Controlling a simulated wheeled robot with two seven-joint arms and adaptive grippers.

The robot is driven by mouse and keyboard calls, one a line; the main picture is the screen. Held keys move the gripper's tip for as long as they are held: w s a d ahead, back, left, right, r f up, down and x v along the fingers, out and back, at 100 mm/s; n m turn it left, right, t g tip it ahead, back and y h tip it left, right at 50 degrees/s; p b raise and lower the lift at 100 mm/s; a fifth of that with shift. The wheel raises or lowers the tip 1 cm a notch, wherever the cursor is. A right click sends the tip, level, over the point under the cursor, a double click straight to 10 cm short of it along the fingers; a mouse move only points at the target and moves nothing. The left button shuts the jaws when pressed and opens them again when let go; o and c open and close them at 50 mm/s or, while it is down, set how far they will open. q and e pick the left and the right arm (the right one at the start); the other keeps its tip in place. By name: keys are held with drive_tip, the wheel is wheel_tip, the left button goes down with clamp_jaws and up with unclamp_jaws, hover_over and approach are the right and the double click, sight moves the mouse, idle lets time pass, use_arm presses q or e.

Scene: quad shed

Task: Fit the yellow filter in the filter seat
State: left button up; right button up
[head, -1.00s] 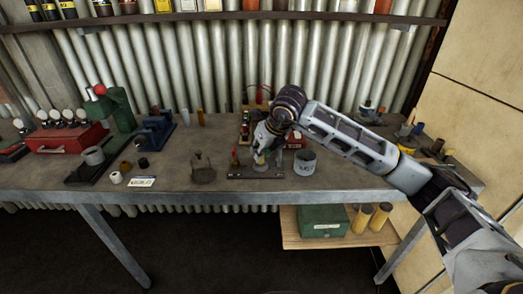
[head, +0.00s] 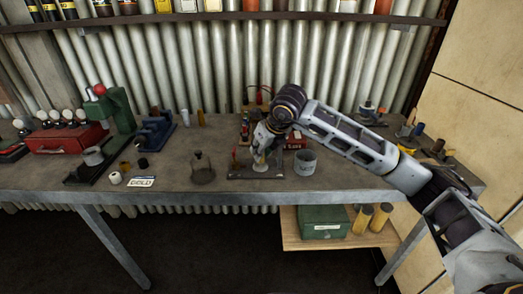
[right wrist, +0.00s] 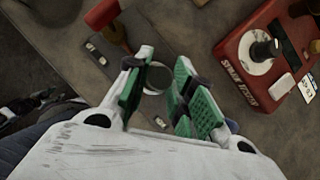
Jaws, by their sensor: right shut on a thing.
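My right gripper (head: 261,154) is over a flat dark plate (head: 240,175) near the front of the bench. In the right wrist view the green-padded fingers of this gripper (right wrist: 162,90) stand apart around a grey round rim (right wrist: 157,77). I cannot tell whether the rim belongs to the held thing or to something below. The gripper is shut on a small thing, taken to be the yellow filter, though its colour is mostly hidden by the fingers. A pale round piece (head: 259,167), perhaps the filter seat, shows on the plate just below the fingertips. My left gripper is not in view.
A grey cup (head: 304,162) stands right of the plate. A red spark tester (right wrist: 262,58) is close by in the right wrist view. A domed holder (head: 202,168) stands to the left. The bench front between it and the white label (head: 141,182) is fairly clear.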

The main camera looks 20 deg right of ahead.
idle(0.8)
drive_tip(key=shift+f+b, duration=0.85)
drive_tip(key=shift+b, duration=0.25)
idle(1.0)
idle(0.4)
drive_tip(key=o, duration=0.9)
drive_tip(key=o, duration=0.4)
drive_tip(key=shift+w+d+r, duration=0.1)
drive_tip(key=shift+d, duration=0.05)
drive_tip(key=shift+c, duration=0.5)
drive_tip(key=shift+r, duration=0.2)
drive_tip(key=shift+c, duration=0.3)
